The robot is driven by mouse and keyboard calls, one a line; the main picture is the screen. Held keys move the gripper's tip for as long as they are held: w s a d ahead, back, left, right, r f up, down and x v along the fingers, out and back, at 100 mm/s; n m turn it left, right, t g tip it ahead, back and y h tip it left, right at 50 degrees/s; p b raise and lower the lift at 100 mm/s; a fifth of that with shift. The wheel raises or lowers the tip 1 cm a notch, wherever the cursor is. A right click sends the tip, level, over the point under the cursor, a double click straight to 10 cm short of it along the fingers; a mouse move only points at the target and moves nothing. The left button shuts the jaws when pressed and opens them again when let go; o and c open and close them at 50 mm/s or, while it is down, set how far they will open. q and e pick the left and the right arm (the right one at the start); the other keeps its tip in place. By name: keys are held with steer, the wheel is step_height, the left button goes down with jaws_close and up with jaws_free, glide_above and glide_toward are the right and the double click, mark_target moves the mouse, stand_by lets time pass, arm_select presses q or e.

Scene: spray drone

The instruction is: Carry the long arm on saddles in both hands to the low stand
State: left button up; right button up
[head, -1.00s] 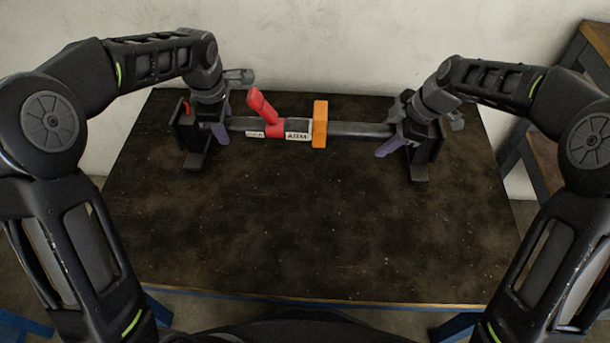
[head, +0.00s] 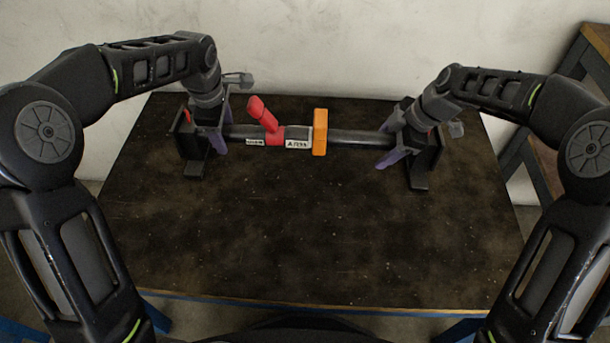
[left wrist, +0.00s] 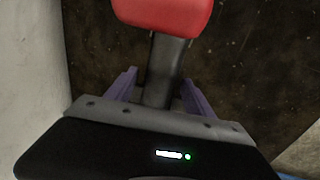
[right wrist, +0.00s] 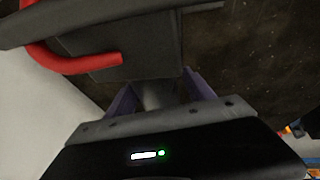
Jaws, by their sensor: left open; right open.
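The long arm (head: 355,136) is a dark tube with a red lever (head: 262,112), an orange collar (head: 320,132) and white labels. It lies level across two black saddles, left (head: 192,160) and right (head: 420,172). My left gripper (head: 225,130) is open near the left saddle, and my right gripper (head: 387,140) is open near the right one. In the left wrist view the tube (left wrist: 160,75) runs between the purple fingers. In the right wrist view the tube (right wrist: 158,95) also shows between the fingers. Finger contact cannot be told.
The saddles stand at the back of a dark, worn table (head: 300,230), whose front and middle are clear. A wall (head: 330,40) rises behind it. A wood-topped rack with dark legs (head: 560,110) stands at the right. The low stand cannot be made out for certain.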

arm_select(q)
step_height(320, 180, up, 11)
steer(key=s, duration=0.2)
steer(key=shift+f, duration=0.15)
arm_select(e)
steer(key=shift+r, duration=0.1)
steer(key=v, duration=1.2)
